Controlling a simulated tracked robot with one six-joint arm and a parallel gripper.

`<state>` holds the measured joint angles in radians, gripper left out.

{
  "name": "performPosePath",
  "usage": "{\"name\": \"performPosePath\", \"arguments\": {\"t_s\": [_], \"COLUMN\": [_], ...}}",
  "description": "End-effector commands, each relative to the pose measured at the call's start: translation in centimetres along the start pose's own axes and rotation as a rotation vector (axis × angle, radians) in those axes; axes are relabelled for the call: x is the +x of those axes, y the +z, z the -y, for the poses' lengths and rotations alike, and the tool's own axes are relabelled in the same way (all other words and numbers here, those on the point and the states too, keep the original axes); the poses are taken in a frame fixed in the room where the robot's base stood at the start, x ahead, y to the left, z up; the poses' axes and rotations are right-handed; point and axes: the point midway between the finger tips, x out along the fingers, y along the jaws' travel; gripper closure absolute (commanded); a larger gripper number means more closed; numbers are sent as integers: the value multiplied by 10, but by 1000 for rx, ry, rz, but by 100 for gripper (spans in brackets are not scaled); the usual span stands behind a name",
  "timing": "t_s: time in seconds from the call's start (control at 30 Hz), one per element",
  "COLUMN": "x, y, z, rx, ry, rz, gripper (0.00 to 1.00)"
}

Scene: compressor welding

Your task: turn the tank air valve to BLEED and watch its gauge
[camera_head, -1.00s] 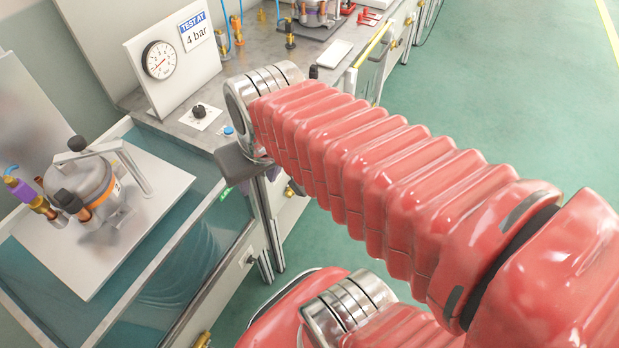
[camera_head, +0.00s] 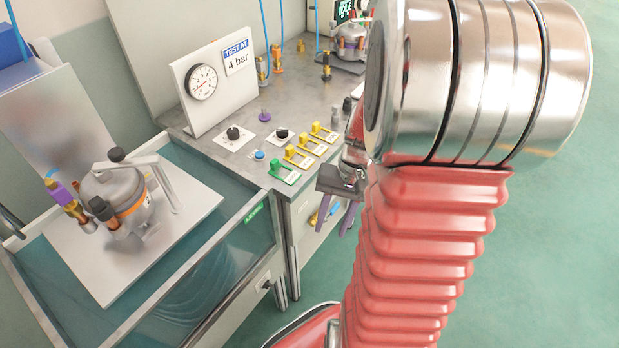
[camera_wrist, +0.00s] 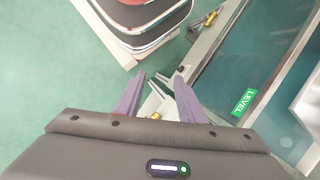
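The round dial gauge (camera_head: 201,82) stands on a white panel marked TEST AT 4 bar; its fine scale is too small to read. Two black knobs on white plates sit on the bench below it, a left knob (camera_head: 233,133) and a right knob (camera_head: 282,133). Their lettering is not readable, so I cannot tell which is the tank air valve or where it points. My gripper (camera_head: 333,222) hangs in front of the bench's front edge, right of the knobs and apart from them. Its purple fingers are spread and empty, also in the wrist view (camera_wrist: 157,90).
A blue button (camera_head: 259,155), a green lever (camera_head: 283,172) and several yellow levers (camera_head: 298,155) line the bench front. The water tank (camera_head: 230,262) is at left, with a metal compressor (camera_head: 117,200) on a white plate (camera_head: 190,205) above it. Green floor is open at right.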

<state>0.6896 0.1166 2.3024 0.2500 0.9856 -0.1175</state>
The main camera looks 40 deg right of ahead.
Motion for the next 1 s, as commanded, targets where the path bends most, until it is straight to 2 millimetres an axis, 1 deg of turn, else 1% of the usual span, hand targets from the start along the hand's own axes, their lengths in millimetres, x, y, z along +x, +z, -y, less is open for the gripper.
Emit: {"name": "performPosePath", "arguments": {"t_s": [0.03,0.1,0.5,0.8,1.0], "x": [7,16,67,106,131], "y": [-4,-9,-35,-55,-71], "z": [-7,-14,-49,-71,-86], "rx": [30,63,234,333,386], "ry": [-22,-54,-287,-510,-678], "rz": [27,60,218,286,293], "gripper": [64,64,64,64,64]}}
